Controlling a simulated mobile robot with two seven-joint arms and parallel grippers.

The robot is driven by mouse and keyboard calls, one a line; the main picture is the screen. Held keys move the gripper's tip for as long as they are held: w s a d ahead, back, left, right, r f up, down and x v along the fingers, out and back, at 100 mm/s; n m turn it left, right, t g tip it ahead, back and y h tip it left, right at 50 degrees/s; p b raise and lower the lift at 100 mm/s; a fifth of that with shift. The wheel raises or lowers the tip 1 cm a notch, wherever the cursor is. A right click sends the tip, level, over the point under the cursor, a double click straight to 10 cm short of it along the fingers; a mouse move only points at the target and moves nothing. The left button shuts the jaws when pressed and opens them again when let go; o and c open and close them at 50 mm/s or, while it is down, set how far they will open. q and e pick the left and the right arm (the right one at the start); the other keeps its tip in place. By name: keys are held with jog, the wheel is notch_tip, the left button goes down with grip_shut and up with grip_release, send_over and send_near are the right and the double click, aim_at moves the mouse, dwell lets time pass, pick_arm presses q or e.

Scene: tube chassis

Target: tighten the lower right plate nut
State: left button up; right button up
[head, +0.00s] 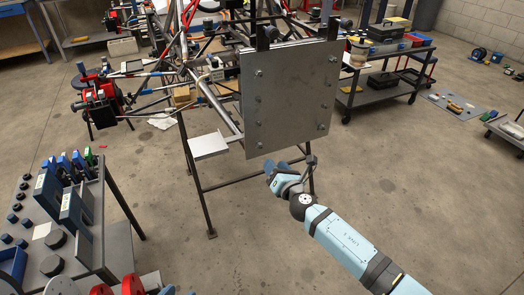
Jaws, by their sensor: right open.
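A flat grey metal plate (290,98) stands upright on the tube chassis (205,80), with nuts along its left and right sides. The lower right plate nut (319,127) shows near the plate's bottom right corner. My right arm reaches up from the lower right. My right gripper (311,159) is open, just below the plate's bottom edge and under the lower right nut. It looks apart from the nut, though the depth is hard to judge. Its fingers are small and partly hidden by my wrist. My left gripper does not show.
A tool cart (75,225) with blue boxes and round parts stands at the lower left. A small grey shelf (208,145) juts out left of the plate. A dark trolley (385,80) stands behind on the right.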

aim_at(263, 150)
jog(key=b+x, duration=0.3)
jog(key=x, duration=0.6)
jog(key=shift+f, duration=0.15)
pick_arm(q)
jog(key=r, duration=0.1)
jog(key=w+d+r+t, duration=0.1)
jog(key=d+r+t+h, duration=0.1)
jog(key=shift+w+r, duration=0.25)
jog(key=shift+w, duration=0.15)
pick_arm(e)
jog(key=shift+w+a, duration=0.2)
jog(key=shift+w, duration=0.15)
jog(key=shift+c, duration=0.3)
grip_shut()
